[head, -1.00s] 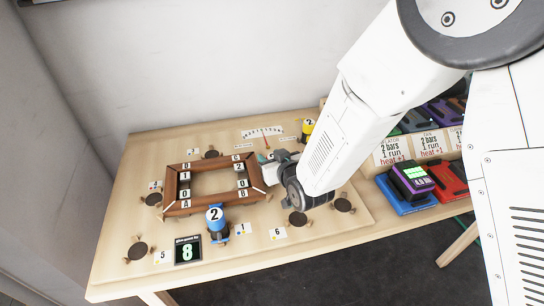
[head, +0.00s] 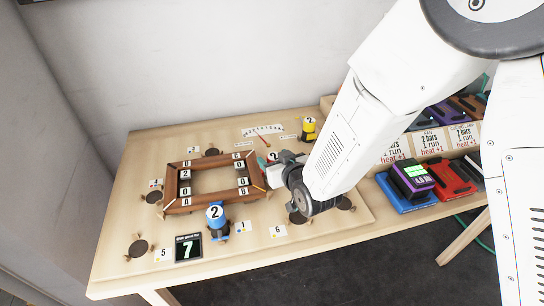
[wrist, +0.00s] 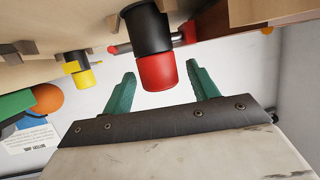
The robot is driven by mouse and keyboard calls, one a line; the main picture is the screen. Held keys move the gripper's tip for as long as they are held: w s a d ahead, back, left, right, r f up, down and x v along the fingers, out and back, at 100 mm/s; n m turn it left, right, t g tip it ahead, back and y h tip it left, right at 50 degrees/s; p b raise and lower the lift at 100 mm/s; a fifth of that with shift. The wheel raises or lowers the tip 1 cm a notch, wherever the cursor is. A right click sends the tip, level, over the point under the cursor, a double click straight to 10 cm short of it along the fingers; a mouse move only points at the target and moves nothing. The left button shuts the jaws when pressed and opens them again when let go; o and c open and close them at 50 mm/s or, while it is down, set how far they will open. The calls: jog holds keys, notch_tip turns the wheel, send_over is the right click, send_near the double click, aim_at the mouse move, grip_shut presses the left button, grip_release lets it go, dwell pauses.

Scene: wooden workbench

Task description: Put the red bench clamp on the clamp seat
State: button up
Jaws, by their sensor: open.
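The red bench clamp (wrist: 158,70) shows in the wrist view as a red cap on a black body. It lies between the two green fingers of my gripper (wrist: 161,78), which stand apart with a visible gap on each side. In the head view my gripper (head: 287,163) is at the right end of the wooden frame. A red, numbered cap (head: 272,157) peeks out beside it; the rest is hidden. Dark round seats (head: 138,249) are spread over the bench; I cannot tell which is the clamp seat.
A wooden frame (head: 178,205) lies mid-bench, with a blue clamp (head: 215,222) at its front edge. A yellow clamp (head: 309,129) stands at the back. A counter (head: 187,248) reads 7. Coloured battery-like blocks (head: 411,183) sit at the right.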

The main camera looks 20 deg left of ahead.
jog(key=v, duration=0.9)
jog(key=shift+s+d, duration=0.15)
jog(key=shift+s, duration=0.05)
jog(key=shift+r, duration=0.1)
jog(key=d+r+m+g+h, duration=0.2)
jog(key=d+r+h, duration=0.25)
jog(key=d, duration=0.65)
jog(key=d+r+m+g+h, duration=0.1)
jog(key=d+r+m+h, duration=0.35)
jog(key=d, duration=0.75)
jog(key=s+d+r+m+g, duration=0.1)
jog(key=s+d+r+g, duration=0.2)
jog(key=s+d, duration=0.4)
jog(key=s+d+r+m+g, duration=0.1)
jog(key=s+d+r+g, duration=0.2)
jog(key=s, duration=0.9)
jog(key=d+r, duration=0.2)
jog(key=d, duration=0.2)
jog(key=shift+s+r+h, duration=0.2)
jog(key=shift+r+h, duration=0.1)
jog(key=shift+r, duration=0.05)
